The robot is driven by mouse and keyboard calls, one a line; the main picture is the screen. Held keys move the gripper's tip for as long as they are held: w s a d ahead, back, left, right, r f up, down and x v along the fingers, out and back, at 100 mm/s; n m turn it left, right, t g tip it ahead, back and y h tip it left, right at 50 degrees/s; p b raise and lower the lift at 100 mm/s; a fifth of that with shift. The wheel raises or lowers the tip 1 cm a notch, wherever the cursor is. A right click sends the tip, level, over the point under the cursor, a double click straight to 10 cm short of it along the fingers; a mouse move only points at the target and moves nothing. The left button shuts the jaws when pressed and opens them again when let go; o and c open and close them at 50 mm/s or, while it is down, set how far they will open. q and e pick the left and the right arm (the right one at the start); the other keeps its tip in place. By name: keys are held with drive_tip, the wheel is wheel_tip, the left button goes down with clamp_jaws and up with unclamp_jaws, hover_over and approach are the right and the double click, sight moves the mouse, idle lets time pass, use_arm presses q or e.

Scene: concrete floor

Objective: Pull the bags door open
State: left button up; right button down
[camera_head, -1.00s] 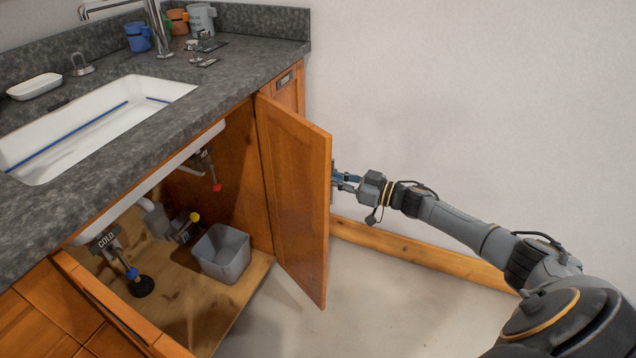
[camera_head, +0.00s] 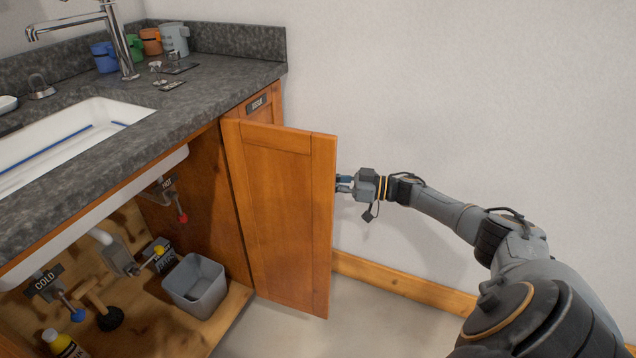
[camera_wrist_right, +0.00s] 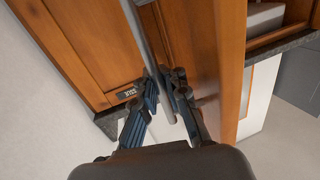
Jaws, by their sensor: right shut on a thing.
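The wooden cabinet door (camera_head: 282,215) under the sink stands open, turned toward the right, with its inner face showing in the head view. My right gripper (camera_head: 345,184) is at the door's far side near its free edge, and the door partly hides the fingers. In the right wrist view my right gripper (camera_wrist_right: 167,95) is shut on a grey metal bar handle (camera_wrist_right: 148,45) beside the door (camera_wrist_right: 205,60). No bags label is readable on the door's visible face. My left gripper is not in view.
The open cabinet holds a grey bin (camera_head: 195,286), pipes and valves. Above are a stone countertop (camera_head: 215,75), a sink (camera_head: 70,140) and a faucet (camera_head: 120,40). A wall (camera_head: 460,90) with a wooden baseboard (camera_head: 400,283) stands behind my arm. Floor (camera_head: 370,320) is clear right of the door.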

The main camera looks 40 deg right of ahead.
drive_tip(key=shift+d+f, duration=0.2)
drive_tip(key=c, duration=1.4)
unclamp_jaws()
drive_tip(key=shift+s+d, duration=0.15)
drive_tip(key=shift+s, duration=0.05)
drive_tip(key=shift+c, duration=0.2)
drive_tip(key=shift+r, duration=0.1)
drive_tip(key=v, duration=1.2)
